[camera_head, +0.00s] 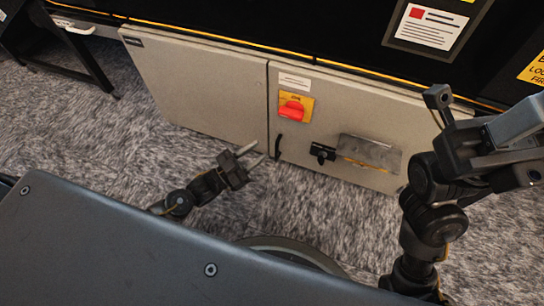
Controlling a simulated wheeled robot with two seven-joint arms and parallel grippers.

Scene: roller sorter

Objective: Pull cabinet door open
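The grey cabinet has two doors, a left door (195,82) and a right door (345,120), both shut, with a dark seam between them. A small black handle (278,146) sits on the right door near the seam. My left gripper (253,155) has its two fingers spread apart and points toward the handle; it is a short way to the left of it in the picture, and nothing shows between the fingers. Whether it touches the door cannot be told. My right gripper (480,115) is raised at the right, in front of the cabinet's right end, with its fingers apart and empty.
The right door bears a red rotary switch (292,109) on a yellow plate, a black latch (322,152) and a metal plate (368,152). A black machine with a yellow edge strip stands above. Speckled grey carpet (90,140) lies open in front of the cabinet.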

